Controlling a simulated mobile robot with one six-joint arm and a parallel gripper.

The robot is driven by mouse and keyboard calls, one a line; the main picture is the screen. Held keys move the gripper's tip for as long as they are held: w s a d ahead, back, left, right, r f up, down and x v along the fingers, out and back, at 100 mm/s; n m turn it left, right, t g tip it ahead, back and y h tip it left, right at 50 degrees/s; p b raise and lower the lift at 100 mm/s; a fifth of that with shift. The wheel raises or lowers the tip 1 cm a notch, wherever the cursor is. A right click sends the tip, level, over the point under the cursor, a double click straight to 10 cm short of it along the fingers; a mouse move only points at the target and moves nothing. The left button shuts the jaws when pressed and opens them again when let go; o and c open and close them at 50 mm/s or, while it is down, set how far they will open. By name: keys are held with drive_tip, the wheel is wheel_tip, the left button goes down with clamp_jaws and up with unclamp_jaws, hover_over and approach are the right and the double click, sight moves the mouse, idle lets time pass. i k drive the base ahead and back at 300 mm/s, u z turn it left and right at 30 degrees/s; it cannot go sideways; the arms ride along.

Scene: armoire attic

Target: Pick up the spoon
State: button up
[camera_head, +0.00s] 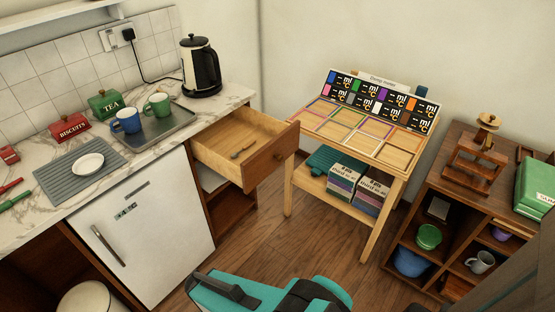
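A small, thin brownish utensil that looks like the spoon (242,149) lies on the floor of the pulled-out wooden drawer (272,160). It is small in this view, so I cannot make out its exact shape. The drawer is under the right end of the marble counter, open at the top. A teal and black part of my own body shows at the bottom middle, well below and apart from the drawer. I cannot make out my gripper's fingertips in this view.
The counter holds a kettle (200,68), a tray (167,133) with a blue mug (126,121) and a green mug (157,104), and tins. A sloped wooden stand (367,136) is right of the drawer. Shelves (403,228) stand far right. Wooden floor (300,240) is clear between.

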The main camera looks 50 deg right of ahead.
sight(235, 154)
drive_tip(key=z, duration=4.5)
drive_tip(key=i, duration=0.1)
drive_tip(key=u, duration=3)
drive_tip(key=k, duration=0.95)
drive_tip(key=u, duration=0.15)
drive_tip(key=i, duration=0.95)
drive_tip(key=z, duration=0.05)
